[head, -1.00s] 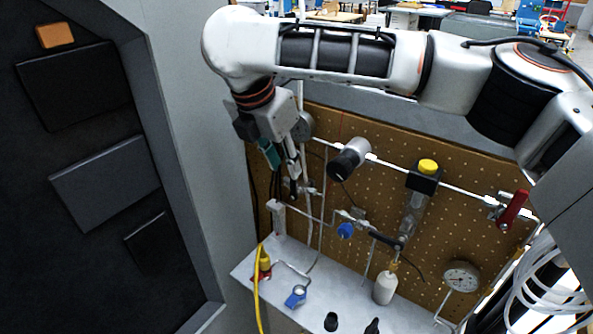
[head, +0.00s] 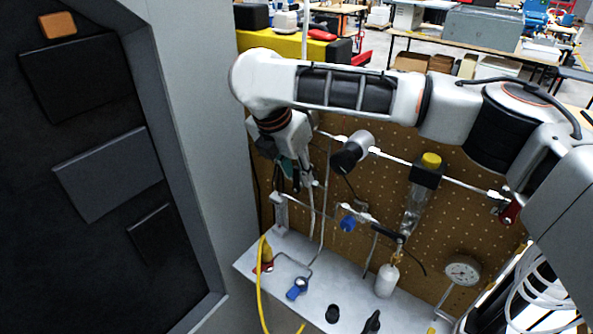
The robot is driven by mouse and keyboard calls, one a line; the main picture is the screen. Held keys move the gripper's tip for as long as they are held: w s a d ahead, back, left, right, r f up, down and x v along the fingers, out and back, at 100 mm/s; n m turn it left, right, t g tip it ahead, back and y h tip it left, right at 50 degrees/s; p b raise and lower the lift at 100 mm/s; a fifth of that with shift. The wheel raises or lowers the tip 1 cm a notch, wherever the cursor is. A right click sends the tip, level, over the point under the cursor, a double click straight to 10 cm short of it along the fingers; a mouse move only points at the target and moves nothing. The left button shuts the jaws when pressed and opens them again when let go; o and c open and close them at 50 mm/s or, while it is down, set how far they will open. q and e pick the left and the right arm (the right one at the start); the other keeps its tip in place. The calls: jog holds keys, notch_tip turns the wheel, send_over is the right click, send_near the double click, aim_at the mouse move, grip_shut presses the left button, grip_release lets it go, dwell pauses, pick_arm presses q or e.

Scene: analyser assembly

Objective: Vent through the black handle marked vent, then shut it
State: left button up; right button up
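A black lever handle (head: 391,236) sits on the thin tubing low on the pegboard, right of a blue knob (head: 347,223). A dark handle (head: 372,322) and a black knob (head: 332,314) stand at the shelf's front edge. No vent marking is readable on any of them. My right gripper (head: 296,176) points down in front of the board's left part, left of and apart from the black lever. Its fingers are small and overlap tubing and dark fittings, so their opening is unclear. My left gripper is out of view.
The pegboard (head: 440,225) carries a black-and-grey cylinder (head: 352,151), a yellow-topped black block (head: 428,171), a red handle (head: 510,210) and a gauge (head: 462,272). The shelf (head: 330,290) holds a white bottle (head: 386,281) and blue valve (head: 297,289). A grey cabinet (head: 205,130) stands left.

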grip_shut()
jog(key=shift+w+a+g+h, duration=0.2)
jog(key=shift+a+g+h, duration=0.1)
jog(key=shift+g+h, duration=0.2)
jog(key=shift+w+a+f+n+g+h, duration=0.15)
jog(key=shift+a+n+g+h, duration=0.15)
jog(key=shift+h, duration=0.2)
grip_release()
